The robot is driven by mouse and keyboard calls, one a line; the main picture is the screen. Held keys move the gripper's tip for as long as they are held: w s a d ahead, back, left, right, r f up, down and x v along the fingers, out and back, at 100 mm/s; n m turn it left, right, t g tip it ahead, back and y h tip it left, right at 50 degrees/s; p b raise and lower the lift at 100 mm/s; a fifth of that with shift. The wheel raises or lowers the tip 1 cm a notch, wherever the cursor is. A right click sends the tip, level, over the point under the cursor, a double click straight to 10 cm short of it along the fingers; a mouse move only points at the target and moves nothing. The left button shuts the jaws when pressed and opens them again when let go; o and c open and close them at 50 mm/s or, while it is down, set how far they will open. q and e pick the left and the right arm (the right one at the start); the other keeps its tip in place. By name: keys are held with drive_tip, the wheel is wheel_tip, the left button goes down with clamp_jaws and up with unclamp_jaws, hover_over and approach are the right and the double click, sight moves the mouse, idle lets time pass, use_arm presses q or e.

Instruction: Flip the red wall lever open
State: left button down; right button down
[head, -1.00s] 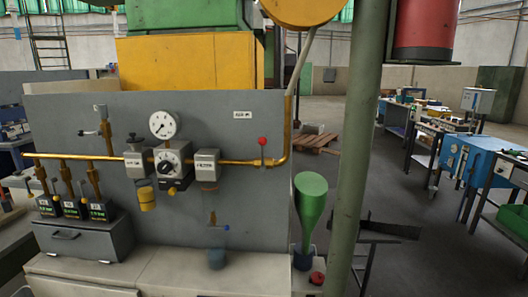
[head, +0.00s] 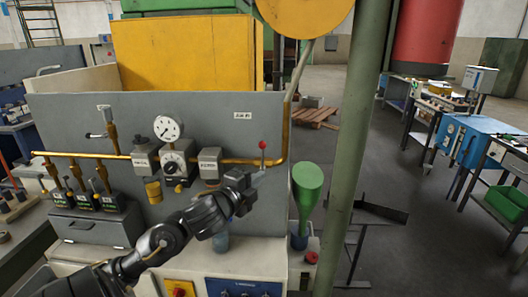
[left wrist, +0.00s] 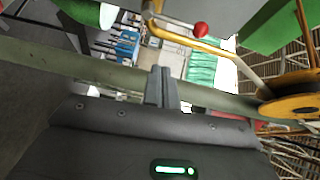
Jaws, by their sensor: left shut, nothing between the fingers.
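The red wall lever (head: 262,145) has a red ball knob on a short stem. It stands upright from the brass pipe near the right end of the grey panel (head: 130,108). My left gripper (head: 258,178) is shut and empty, just below the lever and in front of the panel. It hides part of the pipe and valve there. In the left wrist view the red knob (left wrist: 201,29) shows beyond the shut fingers (left wrist: 160,84), up and to the right. I cannot tell whether the fingers touch the lever. My right gripper is not in view.
A pressure gauge (head: 169,128) and a dial regulator (head: 176,162) sit on the panel left of the lever. A green funnel-shaped vessel (head: 307,184) and a green post (head: 353,160) stand close on the right. Open floor lies beyond the post.

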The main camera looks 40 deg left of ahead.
sight(262, 156)
use_arm(q)
drive_tip(key=shift+s+d+r+m, duration=0.15)
drive_tip(key=shift+r+m, duration=0.05)
drive_tip(key=shift+r, duration=0.3)
drive_tip(key=shift+s+d+r+m, duration=0.1)
drive_tip(key=shift+r+m, duration=0.1)
drive_tip(key=shift+r, duration=0.25)
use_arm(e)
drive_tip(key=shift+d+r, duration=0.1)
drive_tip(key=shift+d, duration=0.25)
use_arm(q)
drive_tip(key=shift+w, duration=0.1)
